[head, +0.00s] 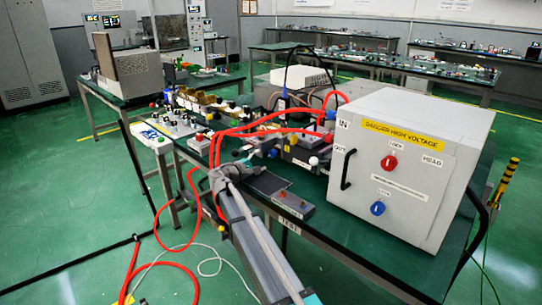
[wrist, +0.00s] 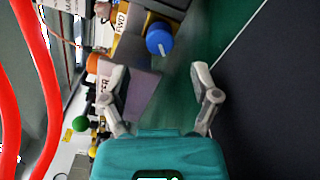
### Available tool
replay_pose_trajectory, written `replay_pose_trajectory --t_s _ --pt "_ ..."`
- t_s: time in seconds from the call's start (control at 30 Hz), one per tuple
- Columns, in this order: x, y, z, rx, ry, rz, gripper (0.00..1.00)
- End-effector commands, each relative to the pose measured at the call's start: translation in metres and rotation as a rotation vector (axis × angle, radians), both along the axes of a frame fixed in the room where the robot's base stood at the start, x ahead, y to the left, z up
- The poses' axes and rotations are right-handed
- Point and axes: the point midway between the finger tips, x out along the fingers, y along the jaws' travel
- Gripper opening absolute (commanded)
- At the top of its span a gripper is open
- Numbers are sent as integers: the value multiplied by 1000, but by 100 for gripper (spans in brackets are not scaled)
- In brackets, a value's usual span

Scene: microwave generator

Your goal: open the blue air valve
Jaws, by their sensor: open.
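A round blue knob (wrist: 160,38) with a pale line on its face shows at the top of the wrist view, beside a yellow part. It lies beyond my fingertips, apart from them and roughly in line with the gap. My gripper (wrist: 160,76) is open, with nothing held between its two grey fingers. In the head view a small blue part (head: 273,153) sits among the bench fittings, near the end of my arm; I cannot tell if it is the same knob. My fingers are hard to make out there.
A big white high-voltage box (head: 410,165) with a red knob (head: 389,163), a blue knob (head: 377,208) and a black handle stands on the bench's right. Red hoses (head: 235,130) loop over the bench and down to the floor. A red hose (wrist: 38,90) also crosses the wrist view's left.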

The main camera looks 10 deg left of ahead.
Motion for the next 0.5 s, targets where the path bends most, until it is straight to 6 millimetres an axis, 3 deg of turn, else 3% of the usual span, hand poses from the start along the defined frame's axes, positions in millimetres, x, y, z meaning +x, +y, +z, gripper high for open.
replay_pose_trajectory --t_s 0.3,0.5 --pt "36 -27 0 0 0 -1 79" --pt "47 -35 0 0 0 1 79"
